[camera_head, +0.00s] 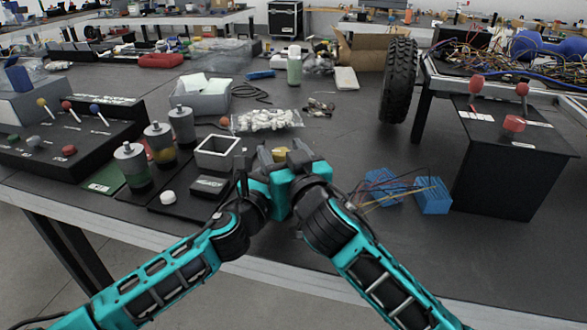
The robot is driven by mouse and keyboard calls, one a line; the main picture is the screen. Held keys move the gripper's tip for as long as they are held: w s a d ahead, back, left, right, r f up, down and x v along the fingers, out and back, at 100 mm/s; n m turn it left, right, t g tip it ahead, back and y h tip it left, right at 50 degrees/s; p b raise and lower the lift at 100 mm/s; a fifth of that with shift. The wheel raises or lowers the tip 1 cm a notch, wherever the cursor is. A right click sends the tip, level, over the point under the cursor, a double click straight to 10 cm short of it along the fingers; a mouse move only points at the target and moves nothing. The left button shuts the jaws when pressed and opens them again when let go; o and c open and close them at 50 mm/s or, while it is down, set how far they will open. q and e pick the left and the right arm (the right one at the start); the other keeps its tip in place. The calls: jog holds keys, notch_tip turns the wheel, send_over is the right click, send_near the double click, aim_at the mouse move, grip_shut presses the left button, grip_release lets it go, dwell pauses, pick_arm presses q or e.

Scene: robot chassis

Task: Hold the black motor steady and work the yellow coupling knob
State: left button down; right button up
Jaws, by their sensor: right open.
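A small yellow piece (280,155), probably the coupling knob, shows at the middle of the table, largely hidden behind my grippers. My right gripper (285,156) is open, with its dark fingers on either side of the yellow piece in the picture; I cannot tell whether they touch it. My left gripper (243,170) is just to the left, close against the right one, and partly hidden; its jaw opening is unclear. I cannot make out the black motor clearly; it may be behind the grippers.
A square open container (217,152), a small black box (209,186) and several metal-topped jars stand left. A black panel with knobs (70,135) is farther left. Blue blocks with wires (432,195), a tire (398,80) and a black box with red knobs (514,165) are right.

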jog(key=v, duration=1.1)
jog(key=shift+s, duration=0.15)
